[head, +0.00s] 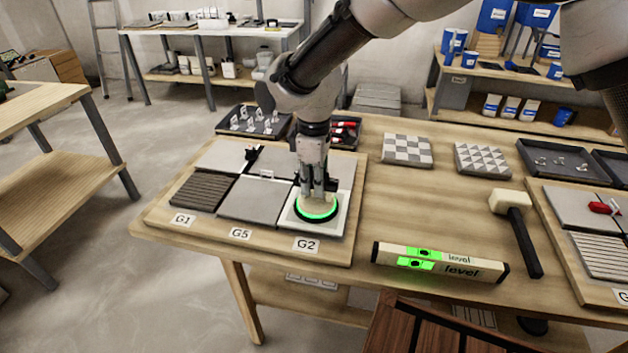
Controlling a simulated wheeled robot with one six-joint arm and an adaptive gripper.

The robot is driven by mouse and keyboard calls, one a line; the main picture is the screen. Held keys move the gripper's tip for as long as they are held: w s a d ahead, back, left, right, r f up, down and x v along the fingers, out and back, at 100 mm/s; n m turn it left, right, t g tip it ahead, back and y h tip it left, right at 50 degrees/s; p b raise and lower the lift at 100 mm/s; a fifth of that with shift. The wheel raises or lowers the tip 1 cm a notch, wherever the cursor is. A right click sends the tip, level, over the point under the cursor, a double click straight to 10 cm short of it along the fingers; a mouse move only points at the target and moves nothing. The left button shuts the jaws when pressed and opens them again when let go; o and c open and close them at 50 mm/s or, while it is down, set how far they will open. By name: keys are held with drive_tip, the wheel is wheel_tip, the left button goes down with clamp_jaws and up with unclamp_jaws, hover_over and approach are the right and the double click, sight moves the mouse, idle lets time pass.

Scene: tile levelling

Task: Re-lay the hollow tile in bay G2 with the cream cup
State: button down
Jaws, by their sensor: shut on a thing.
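Bay G2, marked by a white label (307,245), is at the right front corner of the left wooden panel (190,228). A pale, almost white square tile (337,221) lies there.
Grey tile G5 (254,201) and dark ribbed tile G1 (203,192) lie left of G2. A level (440,263) and a mallet (518,227) lie to the right. Patterned tiles (407,150) and a clip tray (253,121) are behind.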

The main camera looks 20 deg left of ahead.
drive_tip(key=shift+f, duration=0.1)
drive_tip(key=c, duration=1.3)
unclamp_jaws()
drive_tip(key=shift+o, duration=0.2)
